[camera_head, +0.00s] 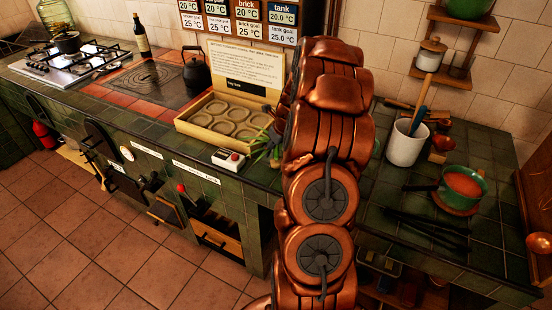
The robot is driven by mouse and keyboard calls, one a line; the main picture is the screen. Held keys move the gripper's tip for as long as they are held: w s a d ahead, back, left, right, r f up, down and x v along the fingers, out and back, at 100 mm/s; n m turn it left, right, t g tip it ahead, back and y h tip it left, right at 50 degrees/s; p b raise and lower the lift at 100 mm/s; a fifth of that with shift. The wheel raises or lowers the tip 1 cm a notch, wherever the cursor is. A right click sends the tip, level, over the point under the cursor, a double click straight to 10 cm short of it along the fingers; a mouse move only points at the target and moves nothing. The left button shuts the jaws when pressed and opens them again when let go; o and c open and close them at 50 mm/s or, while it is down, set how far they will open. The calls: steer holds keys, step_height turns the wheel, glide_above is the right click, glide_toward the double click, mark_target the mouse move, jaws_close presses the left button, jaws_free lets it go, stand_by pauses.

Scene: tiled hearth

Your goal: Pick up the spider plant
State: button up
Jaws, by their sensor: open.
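The spider plant (262,141) shows as a few thin green leaves on the green tiled counter, just left of my copper arm. The rest of it, including any pot, is hidden behind the arm. My gripper (277,120) shows only as dark parts at the left edge of the arm, close above the leaves. It is open. Most of it is hidden, and I cannot tell whether it touches the plant.
A wooden tray with round hollows (226,115) and a small box with a red button (229,160) stand left of the plant. A black kettle (196,72) stands behind. Right of my arm are a white utensil crock (406,143) and a green pan (462,187).

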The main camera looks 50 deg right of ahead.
jaws_close()
stand_by(0.4)
